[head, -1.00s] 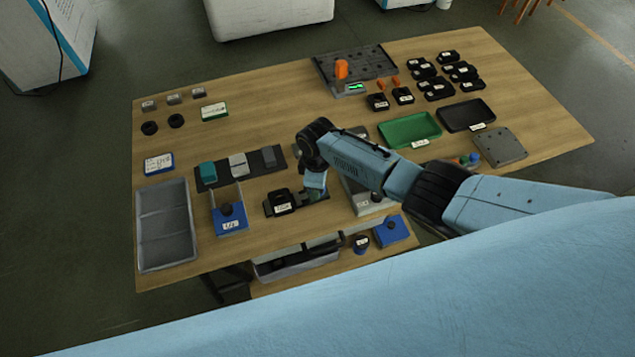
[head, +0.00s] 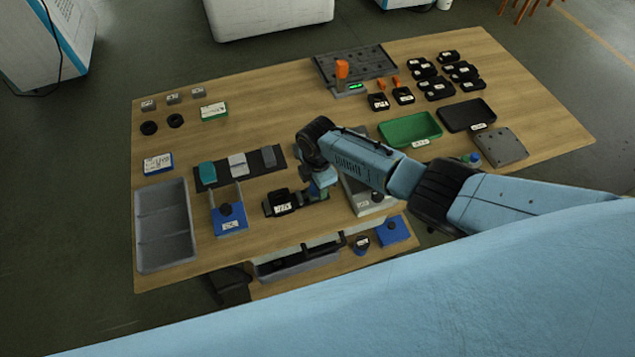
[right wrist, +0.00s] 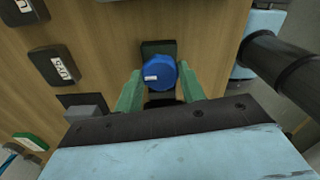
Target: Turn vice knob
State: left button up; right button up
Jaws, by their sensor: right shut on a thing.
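The blue vice knob (right wrist: 158,72), with a small white mark, sits between the two green fingers of my right gripper (right wrist: 160,86) in the right wrist view. The fingers are shut on it from both sides. In the head view my right gripper (head: 321,186) is low at the right end of the dark vice (head: 308,196) near the table's front edge. A black block with a white label (head: 282,202) sits at the vice's left end. The knob is largely hidden in the head view by my wrist. My left gripper is not in view.
A blue holder (head: 229,222) and a long grey tray (head: 164,232) stand left of the vice. A dark mat (head: 222,177) with several small blocks lies behind it. A grey box (head: 358,196) stands close on the right.

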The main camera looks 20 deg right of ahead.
dwell(0.4)
jog(key=o, duration=1)
jog(key=shift+c, duration=0.2)
jog(key=shift+r, duration=0.5)
notch_tip(320, 180, up, 12)
jog(key=p, duration=0.2)
jog(key=shift+r+p, duration=0.25)
jog(key=shift+p, duration=0.05)
